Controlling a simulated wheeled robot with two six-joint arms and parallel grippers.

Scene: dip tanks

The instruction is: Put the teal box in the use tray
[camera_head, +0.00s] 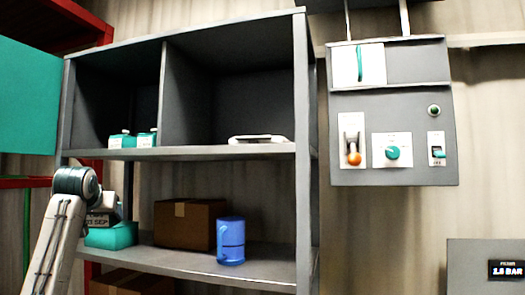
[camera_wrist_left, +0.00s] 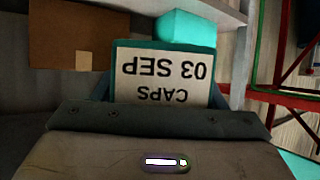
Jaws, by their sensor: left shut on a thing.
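My left gripper (camera_head: 103,213) is at the left end of the lower shelf. It is shut on a teal box (camera_wrist_left: 113,46) with a white label reading "CAPS 03 SEP", upside down in the left wrist view. I cannot make out a use tray. My right gripper is not in view.
Two small teal containers (camera_head: 122,140) and a white flat item (camera_head: 257,139) are on the upper shelf. A control panel (camera_head: 393,110) hangs at right.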

